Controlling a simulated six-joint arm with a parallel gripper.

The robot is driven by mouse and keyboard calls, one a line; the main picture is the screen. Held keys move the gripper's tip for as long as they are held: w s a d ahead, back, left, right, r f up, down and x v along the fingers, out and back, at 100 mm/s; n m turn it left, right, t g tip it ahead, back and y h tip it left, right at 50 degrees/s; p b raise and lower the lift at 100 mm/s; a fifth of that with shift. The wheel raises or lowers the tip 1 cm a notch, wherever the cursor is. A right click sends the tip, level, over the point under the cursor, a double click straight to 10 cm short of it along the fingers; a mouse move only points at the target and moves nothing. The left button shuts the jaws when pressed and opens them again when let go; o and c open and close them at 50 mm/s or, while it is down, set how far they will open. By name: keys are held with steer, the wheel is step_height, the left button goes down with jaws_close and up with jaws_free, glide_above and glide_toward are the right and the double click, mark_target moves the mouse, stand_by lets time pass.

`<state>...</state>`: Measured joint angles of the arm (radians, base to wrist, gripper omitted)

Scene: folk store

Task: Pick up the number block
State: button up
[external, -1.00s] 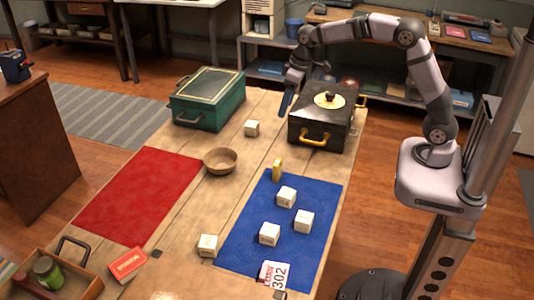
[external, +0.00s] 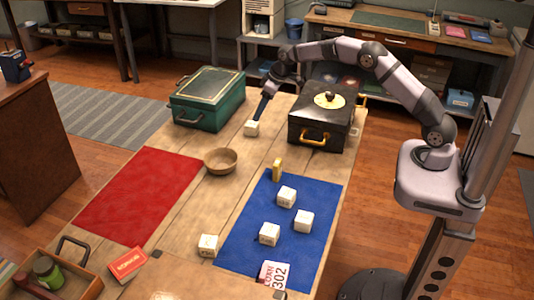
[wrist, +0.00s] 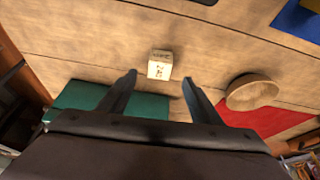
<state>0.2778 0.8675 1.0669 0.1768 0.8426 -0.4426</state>
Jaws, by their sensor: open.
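A cream block (external: 252,128) stands on the wooden table between the green box and the black box. It also shows in the wrist view (wrist: 160,65), with dark markings on its face that are too small to read surely. My gripper (external: 262,113) is just above and beside this block in the external view. In the wrist view my gripper (wrist: 158,82) is open, and the block lies ahead of the gap between its fingertips, not between the fingers. Other cream blocks sit on the blue mat (external: 325,190), and one cream block (external: 208,245) is at its left edge.
The green box (external: 208,100) stands left of the block and the black box (external: 318,130) right of it. A wooden bowl (external: 221,160) is nearer the camera. A red mat (external: 140,195) lies left.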

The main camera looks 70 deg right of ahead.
mark_target(256, 124)
steer(key=shift+s+p+x, duration=0.15)
steer(key=shift+p+x, duration=0.05)
steer(key=shift+x, duration=0.65)
steer(key=shift+s+p+x, duration=0.1)
steer(key=shift+p+x, duration=0.05)
steer(key=shift+x, duration=0.65)
steer(key=shift+f, duration=0.25)
steer(key=shift+p+x, duration=1.15)
steer(key=shift+x, duration=1.35)
steer(key=shift+s+d, duration=0.1)
steer(key=shift+s, duration=0.05)
steer(key=c, duration=1.2)
steer(key=shift+o, duration=0.2)
